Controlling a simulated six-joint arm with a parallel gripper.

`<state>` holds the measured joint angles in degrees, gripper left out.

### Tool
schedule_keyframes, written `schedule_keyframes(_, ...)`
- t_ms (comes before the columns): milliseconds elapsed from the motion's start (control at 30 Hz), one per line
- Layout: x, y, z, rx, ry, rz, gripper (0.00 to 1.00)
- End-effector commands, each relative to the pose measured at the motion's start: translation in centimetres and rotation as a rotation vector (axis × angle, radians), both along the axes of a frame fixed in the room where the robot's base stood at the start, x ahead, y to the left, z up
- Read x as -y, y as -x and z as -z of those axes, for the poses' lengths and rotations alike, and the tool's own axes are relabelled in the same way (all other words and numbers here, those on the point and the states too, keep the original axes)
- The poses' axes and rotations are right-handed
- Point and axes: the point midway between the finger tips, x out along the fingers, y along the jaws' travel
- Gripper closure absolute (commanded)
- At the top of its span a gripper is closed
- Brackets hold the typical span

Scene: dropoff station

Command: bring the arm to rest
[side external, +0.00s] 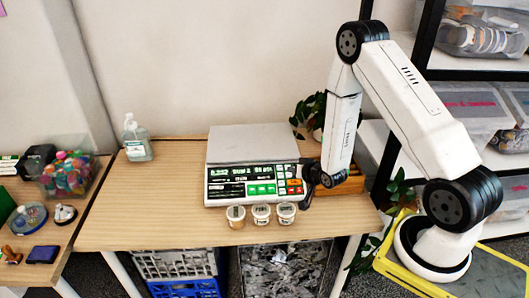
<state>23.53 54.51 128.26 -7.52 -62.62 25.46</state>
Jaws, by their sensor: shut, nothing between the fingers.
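My white arm stands at the right, bent over the right part of the wooden table (150,215). My gripper (309,192) is small and dark in this view, low beside the right edge of the scale (252,142). It is shut and empty. From this angle I cannot tell whether it touches the scale or the table. The scale has a grey plate and a lit front panel with green and orange keys.
Three small lidded tubs (261,214) stand in front of the scale. A sanitizer bottle (137,139) stands at the back left. A wooden box (346,183) and a plant (311,112) are close behind my gripper. Shelves with clear bins (469,105) stand right. The table's left part is clear.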

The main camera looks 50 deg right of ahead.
Motion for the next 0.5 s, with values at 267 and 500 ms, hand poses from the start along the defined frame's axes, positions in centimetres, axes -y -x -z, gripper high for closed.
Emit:
schedule_keyframes(267, -3.4, -0.3, -3.6, -0.189, 0.05, -0.119, 1.0)
schedule_keyframes(500, -6.6, 1.1, -6.5, -0.355, 0.088, -0.229, 1.0)
